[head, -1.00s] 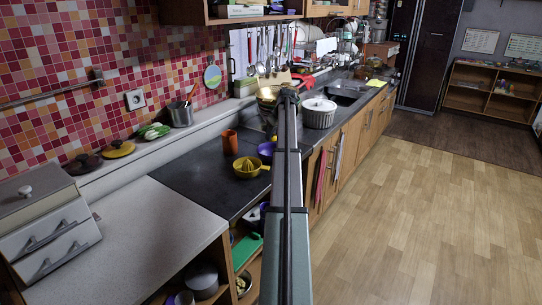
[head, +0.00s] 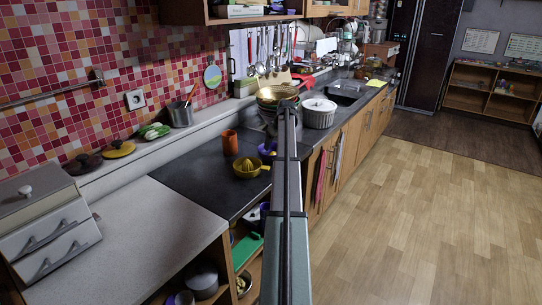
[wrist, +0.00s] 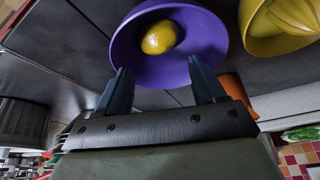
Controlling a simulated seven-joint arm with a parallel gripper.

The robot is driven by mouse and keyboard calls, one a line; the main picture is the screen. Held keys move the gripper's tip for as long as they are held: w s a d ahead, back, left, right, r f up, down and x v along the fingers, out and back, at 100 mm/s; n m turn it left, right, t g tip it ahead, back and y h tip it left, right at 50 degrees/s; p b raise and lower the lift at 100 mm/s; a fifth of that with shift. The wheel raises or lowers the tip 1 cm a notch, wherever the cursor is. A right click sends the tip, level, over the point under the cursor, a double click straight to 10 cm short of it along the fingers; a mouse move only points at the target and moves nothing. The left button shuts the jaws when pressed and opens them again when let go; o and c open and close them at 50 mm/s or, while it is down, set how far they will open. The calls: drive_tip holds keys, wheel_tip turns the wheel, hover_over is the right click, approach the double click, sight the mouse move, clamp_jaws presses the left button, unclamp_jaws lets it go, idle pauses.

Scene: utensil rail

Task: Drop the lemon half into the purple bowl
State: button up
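The purple bowl (wrist: 205,42) is at the top middle of the wrist view. The yellow lemon half (wrist: 160,38) lies inside it, apart from my fingers. In the head view the purple bowl (head: 266,149) shows on the dark counter, partly hidden by my arm. My gripper (wrist: 161,78) is open, with nothing between its fingers, and its fingertips appear over the bowl's near rim. I cannot tell whether they touch the rim. The gripper is mostly hidden behind my arm in the head view.
A yellow citrus juicer (head: 247,167) stands close beside the bowl, with an orange cup (head: 229,142) behind it. Brass-coloured pans (head: 276,95) and a white ribbed container (head: 319,113) stand farther along the counter. The pale near counter (head: 140,235) is largely clear.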

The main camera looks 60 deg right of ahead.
drive_tip(key=shift+o, duration=1)
drive_tip(key=shift+r, duration=0.1)
drive_tip(key=v, duration=1.3)
drive_tip(key=shift+r, duration=0.3)
drive_tip(key=shift+s, duration=0.1)
